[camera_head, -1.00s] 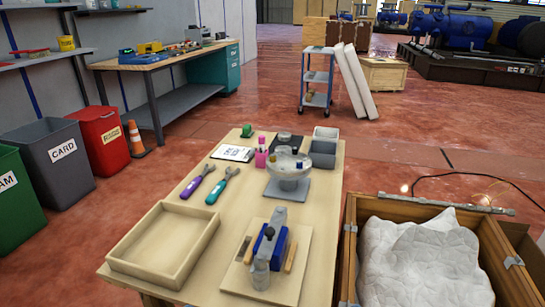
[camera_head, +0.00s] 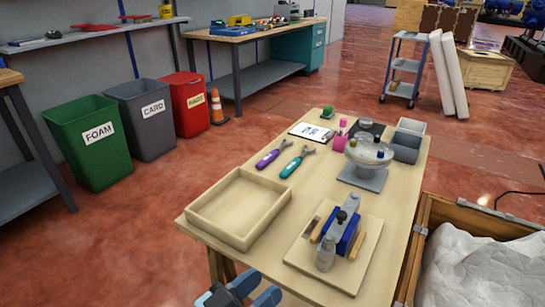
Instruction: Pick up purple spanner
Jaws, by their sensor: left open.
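The purple spanner (camera_head: 273,154) lies flat on the wooden table (camera_head: 266,254), behind the empty tray. A teal-handled spanner (camera_head: 296,162) lies just to its right, apart from it. My left gripper (camera_head: 257,297) shows at the bottom edge, in front of the table and well short of the purple spanner. Its blue-grey fingers are apart with nothing seen between them; part of it is cut off by the frame. My right gripper is not in view.
A shallow wooden tray (camera_head: 208,227) stands at the table's left front. A blue clamp device (camera_head: 343,231) on a board is to its right. A round dispenser (camera_head: 370,153), grey bin (camera_head: 405,148) and clipboard (camera_head: 308,131) stand behind. An open crate (camera_head: 421,228) is at right.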

